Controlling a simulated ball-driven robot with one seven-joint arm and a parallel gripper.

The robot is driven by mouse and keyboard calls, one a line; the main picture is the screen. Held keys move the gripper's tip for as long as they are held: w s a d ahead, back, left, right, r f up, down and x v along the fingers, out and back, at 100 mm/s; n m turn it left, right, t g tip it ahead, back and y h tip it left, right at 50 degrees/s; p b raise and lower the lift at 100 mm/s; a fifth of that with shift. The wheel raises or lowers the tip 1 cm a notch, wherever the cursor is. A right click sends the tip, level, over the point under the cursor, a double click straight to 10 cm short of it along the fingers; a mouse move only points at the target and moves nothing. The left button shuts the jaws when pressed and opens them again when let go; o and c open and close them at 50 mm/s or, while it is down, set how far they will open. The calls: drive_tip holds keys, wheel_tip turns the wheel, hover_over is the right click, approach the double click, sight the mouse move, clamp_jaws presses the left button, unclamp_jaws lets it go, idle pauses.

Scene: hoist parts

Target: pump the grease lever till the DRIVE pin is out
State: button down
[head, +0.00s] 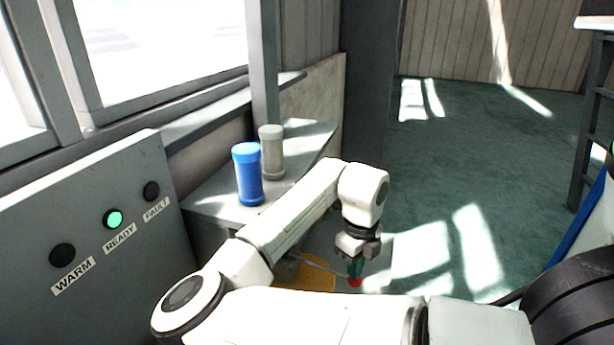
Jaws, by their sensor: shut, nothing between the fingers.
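My gripper (355,270) points down at the lower middle of the head view, its fingers together. A small red piece (355,283) shows right at the fingertips. I cannot tell whether it is touching them or is a lever knob. A thin grey rod (318,266) runs toward it from the left, partly behind my arm; it may be the grease lever. A yellow-orange part (312,277) lies below the rod, mostly hidden by my arm. I cannot make out a DRIVE pin or its label.
A grey panel (150,240) at left has WARM, READY and FAULT lamps; the READY lamp (113,219) glows green. A blue canister (248,175) and a grey canister (271,152) stand on a grey shelf (212,203). Green floor (470,150) lies open at right.

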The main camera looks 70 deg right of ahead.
drive_tip(key=shift+w+d+r+p, duration=0.1)
drive_tip(key=shift+w+r+p, duration=0.15)
drive_tip(key=shift+r+p, duration=0.7)
drive_tip(key=r+p, duration=0.4)
drive_tip(key=r, duration=0.1)
drive_tip(key=shift+s+r, duration=0.2)
drive_tip(key=shift+s, duration=0.1)
drive_tip(key=shift+f, duration=0.15)
drive_tip(key=shift+w+f+b, duration=0.2)
drive_tip(key=shift+f+b, duration=1)
drive_tip(key=shift+f, duration=0.5)
drive_tip(key=shift+w+f+b, duration=0.15)
drive_tip(key=shift+f+b, duration=1.05)
drive_tip(key=shift+f, duration=0.5)
drive_tip(key=shift+s+f+b, duration=0.1)
drive_tip(key=shift+f+b, duration=0.2)
drive_tip(key=shift+f, duration=0.15)
